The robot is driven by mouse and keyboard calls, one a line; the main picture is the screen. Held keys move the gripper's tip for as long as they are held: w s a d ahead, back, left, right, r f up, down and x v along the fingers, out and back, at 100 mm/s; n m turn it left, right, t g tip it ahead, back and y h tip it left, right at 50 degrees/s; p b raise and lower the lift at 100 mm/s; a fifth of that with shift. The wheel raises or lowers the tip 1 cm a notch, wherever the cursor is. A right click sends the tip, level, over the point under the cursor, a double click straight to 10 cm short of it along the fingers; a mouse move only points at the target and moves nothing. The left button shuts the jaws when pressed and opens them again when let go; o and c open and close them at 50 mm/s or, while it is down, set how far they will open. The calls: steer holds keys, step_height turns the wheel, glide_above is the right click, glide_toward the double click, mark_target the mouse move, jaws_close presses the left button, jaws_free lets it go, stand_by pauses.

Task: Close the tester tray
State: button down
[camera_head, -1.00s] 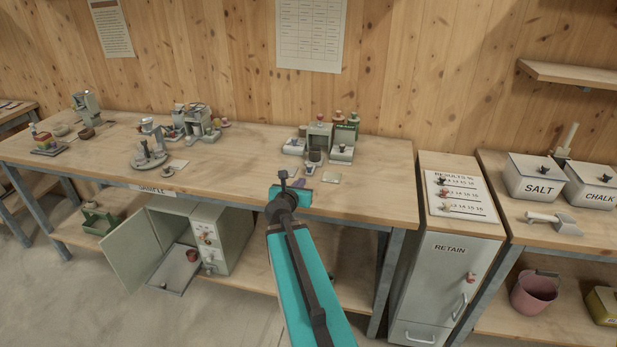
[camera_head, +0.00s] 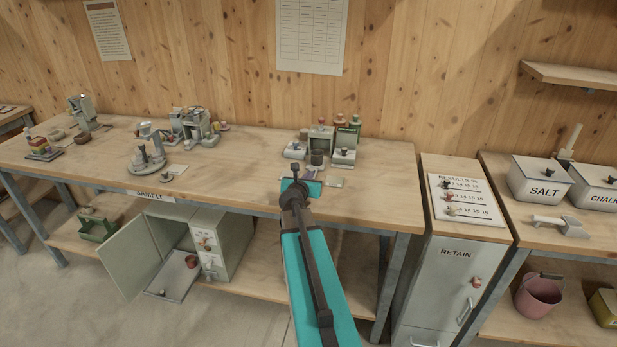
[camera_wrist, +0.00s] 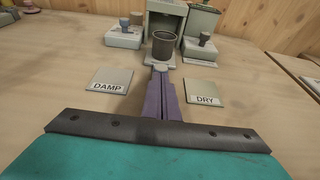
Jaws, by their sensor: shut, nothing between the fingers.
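The tester is a grey open-fronted box (camera_head: 321,138) at the back of the bench, also in the wrist view (camera_wrist: 166,20). Its tray (camera_wrist: 158,64) stands out toward me at the front, a pale plate with a dark grey cup (camera_wrist: 164,45) on it. The cup also shows in the head view (camera_head: 317,158). My gripper (camera_wrist: 161,72) is shut and empty, its purple fingers pointing at the tray's front edge, low over the bench. Whether the fingertips touch the tray, I cannot tell. The fingers hide part of the tray's near edge.
A DAMP card (camera_wrist: 110,81) lies left of my fingers and a DRY card (camera_wrist: 203,92) right. Knobbed blocks flank the tester, left (camera_wrist: 124,36) and right (camera_wrist: 204,48). Green and brown bottles stand behind. A cabinet door (camera_head: 131,262) hangs open below. The bench's right end is clear.

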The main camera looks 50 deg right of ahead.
mark_target(315, 159)
stand_by(0.3)
steer(key=shift+w+d+r+p, duration=0.1)
steer(key=shift+w+d+p, duration=0.35)
steer(key=shift+d, duration=0.3)
steer(key=shift+w+d+p, duration=0.5)
steer(key=shift+w+d, duration=0.35)
steer(key=shift+d, duration=0.45)
steer(key=shift+w+d+p, duration=0.45)
steer(key=shift+w+d, duration=0.35)
steer(key=shift+d, duration=0.5)
steer(key=shift+w+d+p, duration=0.5)
steer(key=shift+w+d, duration=0.35)
steer(key=shift+d, duration=0.45)
steer(key=shift+d+r, duration=0.1)
steer(key=shift+r, duration=0.1)
steer(key=shift+s+a+f, duration=0.2)
steer(key=shift+s+a, duration=0.05)
steer(key=shift+a, duration=0.2)
steer(key=s+a, duration=0.1)
steer(key=a, duration=0.1)
steer(key=s+a+b, duration=0.1)
steer(key=a, duration=0.1)
steer(key=shift+s+r, duration=0.1)
steer(key=shift+s, duration=0.1)
steer(key=shift+b+v, duration=0.65)
steer(key=shift+v, duration=3.7)
